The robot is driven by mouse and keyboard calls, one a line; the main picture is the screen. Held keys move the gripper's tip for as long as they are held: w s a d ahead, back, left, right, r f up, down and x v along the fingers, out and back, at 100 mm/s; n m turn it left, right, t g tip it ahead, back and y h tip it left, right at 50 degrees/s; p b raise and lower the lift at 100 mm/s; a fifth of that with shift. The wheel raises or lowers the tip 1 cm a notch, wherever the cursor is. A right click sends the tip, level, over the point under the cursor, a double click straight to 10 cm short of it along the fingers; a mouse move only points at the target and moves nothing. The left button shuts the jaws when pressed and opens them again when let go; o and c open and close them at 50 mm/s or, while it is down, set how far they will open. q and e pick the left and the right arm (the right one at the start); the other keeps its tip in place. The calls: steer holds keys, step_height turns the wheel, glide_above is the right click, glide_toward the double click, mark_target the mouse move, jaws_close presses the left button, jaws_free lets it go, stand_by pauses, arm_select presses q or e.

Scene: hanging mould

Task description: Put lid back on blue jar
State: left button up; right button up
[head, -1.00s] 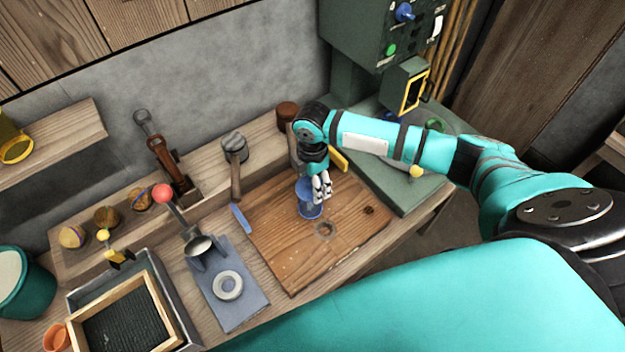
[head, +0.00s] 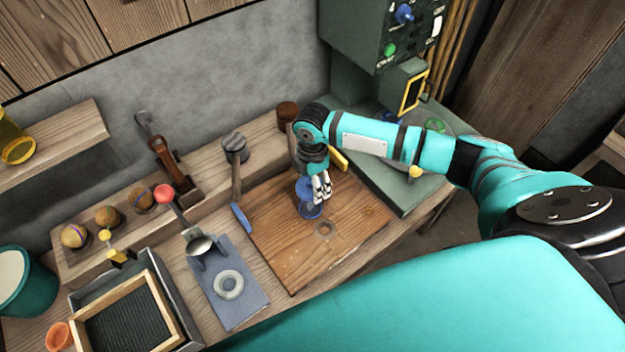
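The blue jar (head: 309,211) is on the wooden board, partly hidden by my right gripper. My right gripper (head: 322,192) points down right at the jar, its pale fingers in front of the blue body. I cannot tell whether the fingers touch it or grip anything. The jar's top is hidden, and I cannot make out a separate lid for certain. A small blue patch (head: 391,117) shows behind my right arm on the green machine's base; I cannot tell what it is. My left gripper is out of view.
The wooden board (head: 285,262) is mostly clear in front of the jar. To its left are a blue-handled tool (head: 241,217), a white ring (head: 229,285) on a blue-grey mat, a ladle (head: 198,243) and a framed tray (head: 165,305). A green machine (head: 350,85) stands behind right.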

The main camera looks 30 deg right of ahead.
steer(key=shift+p, duration=0.4)
steer(key=shift+f, duration=0.15)
stand_by(1.1)
steer(key=shift+p, duration=0.55)
stand_by(0.5)
steer(key=o, duration=1)
steer(key=shift+o, duration=0.3)
steer(key=shift+r+p, duration=3.55)
steer(key=shift+p, duration=0.25)
